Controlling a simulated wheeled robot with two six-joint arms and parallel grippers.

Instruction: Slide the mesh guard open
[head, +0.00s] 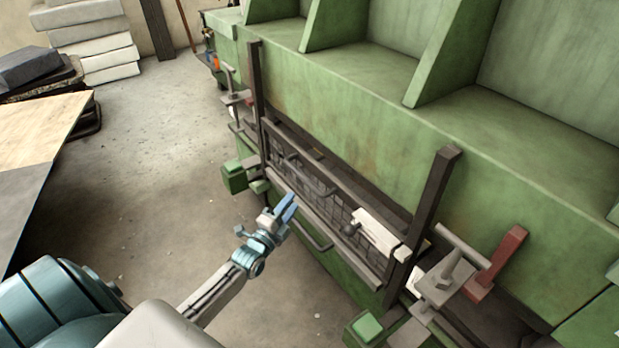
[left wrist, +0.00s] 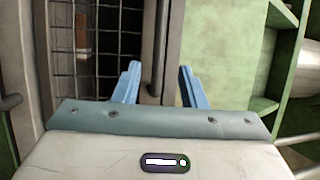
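The mesh guard (head: 335,212) is a dark framed wire grid low on the green machine, between two dark upright posts. A dark bar handle (head: 312,236) is on its lower front edge. My left gripper (head: 288,203) is at the guard's front, by the handle's left end. In the left wrist view, my blue fingers (left wrist: 158,82) are spread apart, with a dark bar (left wrist: 156,50) showing between them and a gap on each side. Whether they touch it is unclear. The mesh (left wrist: 103,45) is to the left there. My right gripper is not in view.
The dark posts (head: 257,105) and (head: 432,205) rise at both ends of the guard. A white plate (head: 376,232) is at the guard's right part. A red lever (head: 496,264) sticks out farther right. Bare floor (head: 165,170) lies left of my arm.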

